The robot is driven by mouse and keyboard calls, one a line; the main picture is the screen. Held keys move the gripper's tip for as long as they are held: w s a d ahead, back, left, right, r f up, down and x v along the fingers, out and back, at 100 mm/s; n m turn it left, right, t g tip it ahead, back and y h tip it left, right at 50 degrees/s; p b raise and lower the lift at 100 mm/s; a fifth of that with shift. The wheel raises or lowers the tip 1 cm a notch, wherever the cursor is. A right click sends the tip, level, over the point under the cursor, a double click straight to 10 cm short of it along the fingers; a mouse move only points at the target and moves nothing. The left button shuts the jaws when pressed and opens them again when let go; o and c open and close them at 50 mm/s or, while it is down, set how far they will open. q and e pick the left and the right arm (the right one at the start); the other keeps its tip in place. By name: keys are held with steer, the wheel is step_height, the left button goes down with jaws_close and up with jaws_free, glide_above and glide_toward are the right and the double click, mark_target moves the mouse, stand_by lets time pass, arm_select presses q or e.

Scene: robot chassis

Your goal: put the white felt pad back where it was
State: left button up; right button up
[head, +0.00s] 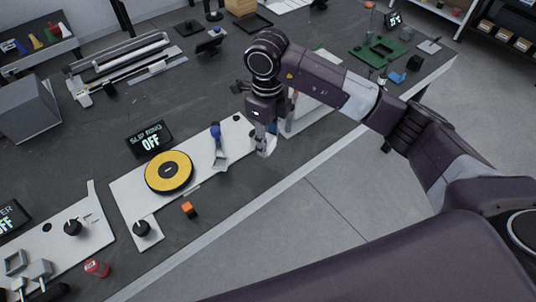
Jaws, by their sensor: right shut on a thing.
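My right gripper (266,138) reaches down over the right end of a white base plate (125,190). It is shut on a small pale piece, which looks like the white felt pad (268,149); the fingers and arm partly hide it. I cannot tell whether the pad touches the plate or table. A yellow disc with a black centre (168,160) sits on the plate, left of the gripper. A blue-topped part (216,134) stands on the plate between disc and gripper. My left gripper is not in view.
A "SLIP RING OFF" display (150,138) stands behind the plate. A black knob (142,228) is at the plate's near end. A grey box (28,108) stands at left.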

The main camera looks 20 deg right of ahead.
mark_target(267, 165)
step_height(267, 165, down, 4)
steer(key=shift+a+r, duration=0.1)
step_height(267, 165, down, 4)
steer(key=shift+r+p, duration=0.1)
steer(key=shift+p, duration=0.4)
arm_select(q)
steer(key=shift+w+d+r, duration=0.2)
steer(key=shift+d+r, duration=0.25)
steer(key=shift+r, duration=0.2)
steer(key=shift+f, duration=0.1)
arm_select(e)
steer(key=o, duration=0.7)
steer(key=shift+f, duration=0.25)
steer(key=o, duration=0.4)
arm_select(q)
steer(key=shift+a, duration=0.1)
arm_select(e)
steer(key=shift+r, duration=0.1)
